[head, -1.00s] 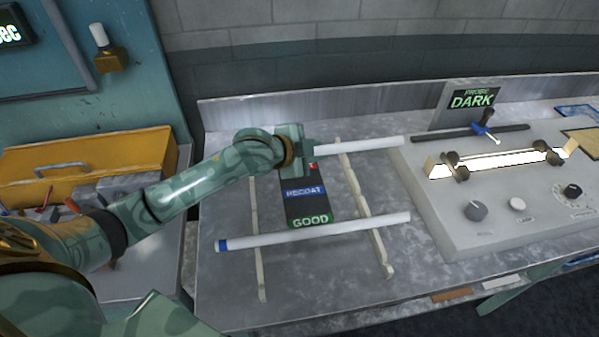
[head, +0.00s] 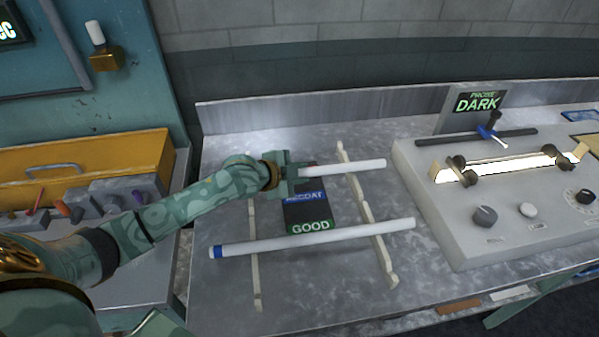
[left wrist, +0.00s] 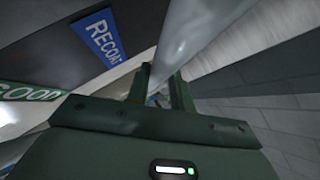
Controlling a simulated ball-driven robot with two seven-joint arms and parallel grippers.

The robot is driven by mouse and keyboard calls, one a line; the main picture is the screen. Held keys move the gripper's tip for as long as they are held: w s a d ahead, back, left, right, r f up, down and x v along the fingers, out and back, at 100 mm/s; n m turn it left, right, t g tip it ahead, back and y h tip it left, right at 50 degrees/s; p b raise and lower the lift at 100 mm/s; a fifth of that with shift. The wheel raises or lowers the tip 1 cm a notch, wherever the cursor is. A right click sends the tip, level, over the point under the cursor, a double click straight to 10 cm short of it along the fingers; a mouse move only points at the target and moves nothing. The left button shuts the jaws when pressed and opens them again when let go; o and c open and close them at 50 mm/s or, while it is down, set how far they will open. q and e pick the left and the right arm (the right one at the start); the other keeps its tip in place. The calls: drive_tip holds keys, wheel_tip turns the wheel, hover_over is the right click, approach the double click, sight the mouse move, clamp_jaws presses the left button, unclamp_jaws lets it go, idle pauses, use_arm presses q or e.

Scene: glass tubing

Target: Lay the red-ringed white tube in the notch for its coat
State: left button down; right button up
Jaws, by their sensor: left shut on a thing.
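My left gripper (head: 297,173) is shut on a white tube (head: 345,167), near the tube's left end. The tube points right across the far part of the two pale notched rails (head: 365,212); I cannot tell whether it touches them. Its ring is not visible, as the gripper covers that end. In the left wrist view the tube (left wrist: 195,35) runs up and away from between the fingers (left wrist: 160,92). A label card (head: 307,211) between the rails reads RECOAT on blue and GOOD on green; its far part is hidden behind the gripper. My right gripper is out of view.
A blue-ringed white tube (head: 320,238) lies across both rails at the near GOOD end. A grey console (head: 485,205) with knobs, a lit tube and a DARK sign (head: 476,102) stands right. A yellow toolbox (head: 85,165) is left. Bare bench lies around the rails.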

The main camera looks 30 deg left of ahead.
use_arm(q)
drive_tip(key=shift+f, duration=0.45)
drive_tip(key=c, duration=1.2)
unclamp_jaws()
drive_tip(key=shift+c, duration=0.2)
drive_tip(key=shift+r, duration=0.2)
drive_tip(key=p+v, duration=0.3)
drive_tip(key=v, duration=0.9)
drive_tip(key=shift+r+p, duration=0.35)
drive_tip(key=shift+r, duration=0.05)
